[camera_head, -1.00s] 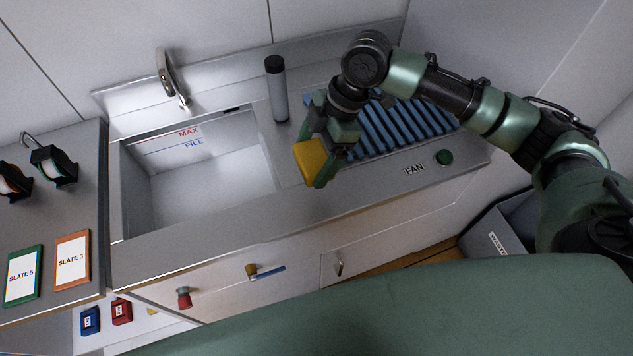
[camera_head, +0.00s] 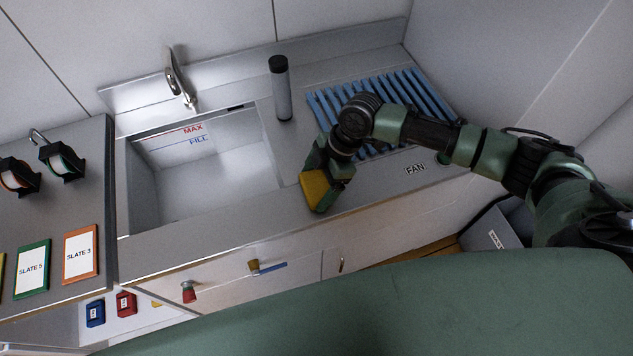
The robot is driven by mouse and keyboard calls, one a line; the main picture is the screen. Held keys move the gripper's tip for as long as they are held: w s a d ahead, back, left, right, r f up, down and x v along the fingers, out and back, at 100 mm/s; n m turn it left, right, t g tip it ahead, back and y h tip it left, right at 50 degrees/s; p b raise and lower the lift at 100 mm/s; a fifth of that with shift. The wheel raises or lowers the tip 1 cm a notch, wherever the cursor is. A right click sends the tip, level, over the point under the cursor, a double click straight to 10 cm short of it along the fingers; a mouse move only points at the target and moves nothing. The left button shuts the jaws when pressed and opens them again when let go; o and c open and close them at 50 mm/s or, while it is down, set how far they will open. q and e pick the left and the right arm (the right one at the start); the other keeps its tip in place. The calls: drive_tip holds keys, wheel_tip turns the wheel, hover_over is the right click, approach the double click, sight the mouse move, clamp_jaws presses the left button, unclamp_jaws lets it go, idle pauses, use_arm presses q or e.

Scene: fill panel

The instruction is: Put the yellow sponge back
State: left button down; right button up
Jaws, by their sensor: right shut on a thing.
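The yellow sponge (camera_head: 314,188) is held between the fingers of my right gripper (camera_head: 322,190), over the front edge of the steel counter, right of the sink. The gripper is shut on it, and the fingers hide part of the sponge. I cannot tell whether the sponge touches the counter. My left gripper is not in view.
The empty sink basin (camera_head: 217,170) has MAX and FILL marks, with a faucet (camera_head: 181,82) behind. A dark-capped cylinder (camera_head: 281,88) stands right of it. A blue slatted rack (camera_head: 408,92) lies behind my right arm. Knobs (camera_head: 189,291) stick out of the front panel.

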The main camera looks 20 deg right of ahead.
drive_tip(key=shift+f, duration=0.1)
drive_tip(key=o, duration=1)
drive_tip(key=shift+o, duration=0.2)
drive_tip(key=b+v, duration=0.2)
drive_tip(key=v, duration=1)
